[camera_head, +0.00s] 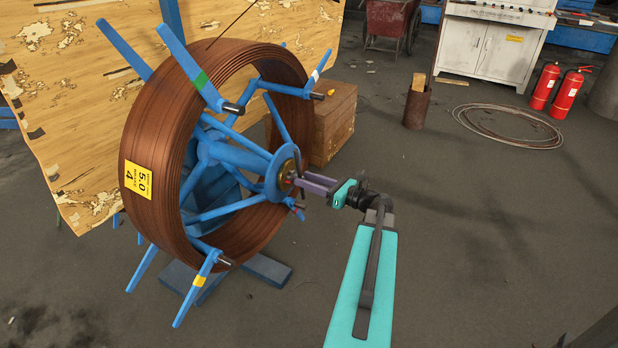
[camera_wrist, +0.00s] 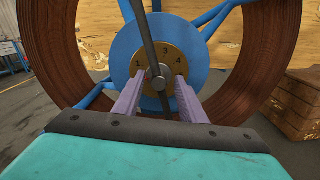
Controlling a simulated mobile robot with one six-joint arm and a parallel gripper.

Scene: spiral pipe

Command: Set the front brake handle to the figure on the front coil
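The front coil (camera_head: 165,200) is a large brown wire ring on a blue spoked reel. Its yellow label (camera_head: 138,180) shows 5.0 and, below it, a 4. A brass dial (camera_wrist: 176,69) with small figures sits on the blue hub in the wrist view; 2, 3 and 4 seem to lie right of the handle. The dark brake handle (camera_wrist: 146,35) crosses the dial, its long arm leaning up and slightly left. My gripper (camera_wrist: 158,86) has its two purple fingers apart, one each side of the handle's pivot. In the head view my gripper (camera_head: 298,182) is at the hub.
Blue reel arms (camera_head: 207,75) stick out around the coil. A wooden crate (camera_head: 334,122) stands behind the reel. A rusty can (camera_head: 417,106), a loose wire coil (camera_head: 508,126) and red extinguishers (camera_head: 566,94) stand farther back.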

